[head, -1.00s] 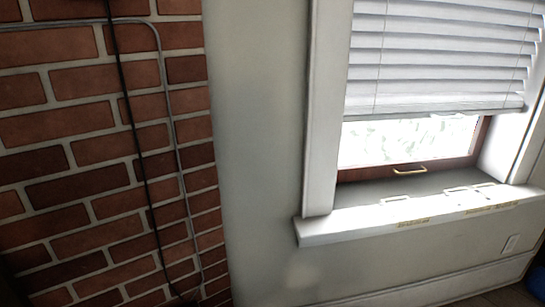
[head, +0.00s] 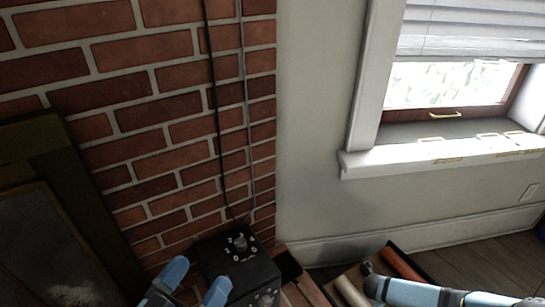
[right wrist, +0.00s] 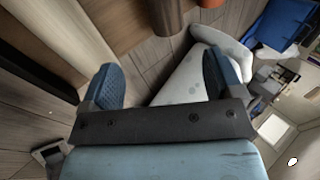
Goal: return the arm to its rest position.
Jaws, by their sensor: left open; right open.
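My left gripper (head: 196,282) shows at the bottom of the head view, with two blue fingers spread apart and nothing seen between them. It appears in front of a black box (head: 240,268). A blue part of my right arm (head: 425,293) comes in from the right at the bottom edge. My right gripper (right wrist: 160,80) is open and empty in the right wrist view, its two blue fingers wide apart. Most of both arms is out of view.
A brick wall (head: 170,130) with a cable and conduit fills the left. A dark-framed panel (head: 60,250) stands at lower left. A window sill (head: 440,152) is at right. Wooden and rolled items (head: 350,290) lie low near the right arm. A blue object (right wrist: 285,22) shows in the right wrist view.

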